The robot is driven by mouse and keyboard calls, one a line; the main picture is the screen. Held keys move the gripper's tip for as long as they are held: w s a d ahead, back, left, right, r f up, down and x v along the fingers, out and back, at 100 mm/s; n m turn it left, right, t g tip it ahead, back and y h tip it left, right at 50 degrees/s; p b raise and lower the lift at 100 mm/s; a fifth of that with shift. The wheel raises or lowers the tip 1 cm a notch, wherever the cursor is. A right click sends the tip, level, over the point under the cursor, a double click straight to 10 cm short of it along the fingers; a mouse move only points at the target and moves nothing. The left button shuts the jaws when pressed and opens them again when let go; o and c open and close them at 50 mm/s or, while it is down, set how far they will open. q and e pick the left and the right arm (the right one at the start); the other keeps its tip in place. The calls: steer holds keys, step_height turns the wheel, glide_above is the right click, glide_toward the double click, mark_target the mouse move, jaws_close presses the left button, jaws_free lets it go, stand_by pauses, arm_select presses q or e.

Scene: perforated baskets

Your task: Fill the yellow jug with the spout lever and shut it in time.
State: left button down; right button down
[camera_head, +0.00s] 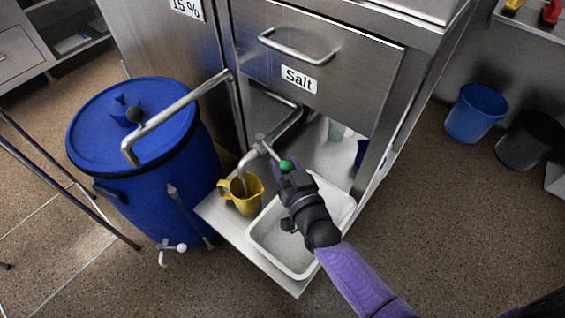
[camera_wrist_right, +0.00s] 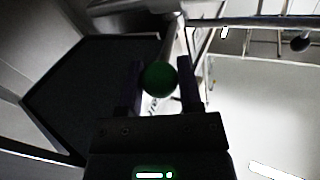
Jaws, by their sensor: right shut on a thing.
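The yellow jug (camera_head: 243,206) stands upright on the pale shelf board, its handle to the left. The metal spout (camera_head: 246,160) curves down over the jug's open top. Something thin and pale shows below the spout inside the jug; I cannot tell how full the jug is. The lever's green ball knob (camera_head: 286,166) is at the spout's right, and my right gripper (camera_head: 288,173) is shut on it. In the right wrist view the green knob (camera_wrist_right: 160,79) sits between the two fingers. My left gripper is not in view.
A white tray (camera_head: 259,248) lies on the shelf board (camera_head: 215,212), under my right gripper. A large blue barrel (camera_head: 140,205) with a bent metal pipe above it stands at the left. The "Salt" drawer (camera_head: 345,62) is above the spout. Blue and black bins stand at the right.

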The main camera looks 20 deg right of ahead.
steer(key=shift+s+a+r+m+h, duration=0.1)
steer(key=shift+a+r+m+h, duration=0.1)
steer(key=shift+a+m+h, duration=0.3)
steer(key=shift+f, duration=0.2)
steer(key=shift+c, duration=1.4)
jaws_free()
steer(key=shift+d, duration=0.1)
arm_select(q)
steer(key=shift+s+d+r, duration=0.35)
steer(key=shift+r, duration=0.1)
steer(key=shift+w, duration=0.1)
